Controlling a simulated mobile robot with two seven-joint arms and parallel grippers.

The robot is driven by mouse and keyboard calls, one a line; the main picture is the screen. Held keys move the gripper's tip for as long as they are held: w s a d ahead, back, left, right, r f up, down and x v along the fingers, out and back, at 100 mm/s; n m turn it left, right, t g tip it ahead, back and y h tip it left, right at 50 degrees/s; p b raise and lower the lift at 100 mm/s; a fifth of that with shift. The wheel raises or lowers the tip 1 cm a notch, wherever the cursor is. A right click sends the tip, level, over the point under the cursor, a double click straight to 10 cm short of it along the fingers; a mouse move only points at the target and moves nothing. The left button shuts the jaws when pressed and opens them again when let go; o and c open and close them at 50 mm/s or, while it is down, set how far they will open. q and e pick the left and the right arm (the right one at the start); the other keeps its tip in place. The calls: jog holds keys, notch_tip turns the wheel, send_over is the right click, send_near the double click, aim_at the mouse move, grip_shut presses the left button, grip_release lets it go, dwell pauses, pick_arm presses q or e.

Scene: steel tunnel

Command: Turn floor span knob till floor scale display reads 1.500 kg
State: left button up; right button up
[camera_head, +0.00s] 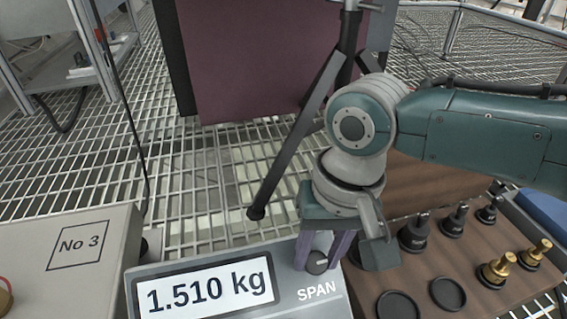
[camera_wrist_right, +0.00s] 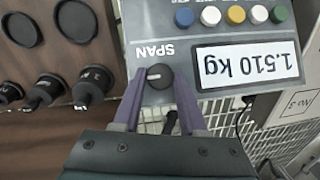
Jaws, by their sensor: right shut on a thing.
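The floor scale display (camera_head: 206,289) reads 1.510 kg in the head view. It shows upside down in the right wrist view (camera_wrist_right: 247,62). The dark round span knob (camera_head: 317,262) sits beside the display, above the word SPAN. It also shows in the right wrist view (camera_wrist_right: 158,76), with a light mark on its face. My right gripper (camera_head: 322,258) comes down from above with its purple fingers on either side of the knob. It is shut on the knob. The fingers also show in the right wrist view (camera_wrist_right: 158,80). My left gripper is not in view.
A wooden board (camera_head: 405,281) right of the scale holds black weights (camera_head: 414,233), brass weights (camera_head: 497,267) and round black recesses. A box marked No 3 (camera_head: 70,255) stands left. Coloured buttons (camera_wrist_right: 236,16) line the scale panel. A tripod leg (camera_head: 290,150) stands behind the scale.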

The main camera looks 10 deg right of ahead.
jog(key=shift+s+a+r+n+h+p, duration=0.2)
jog(key=shift+r+n+h+p, duration=0.3)
jog(key=shift+p, duration=1.25)
grip_shut()
jog(key=shift+w+a+f+n+h, duration=0.15)
jog(key=shift+f+n+h, duration=0.35)
jog(key=shift+n, duration=0.5)
jog(key=shift+n+h, duration=0.3)
jog(key=shift+n, duration=0.2)
jog(key=o, duration=1.1)
grip_release()
jog(key=shift+o, duration=0.2)
jog(key=shift+r, duration=0.15)
notch_tip(320, 180, up, 10)
jog(key=a+p, duration=0.1)
jog(key=p, duration=0.8)
jog(key=shift+f, duration=0.2)
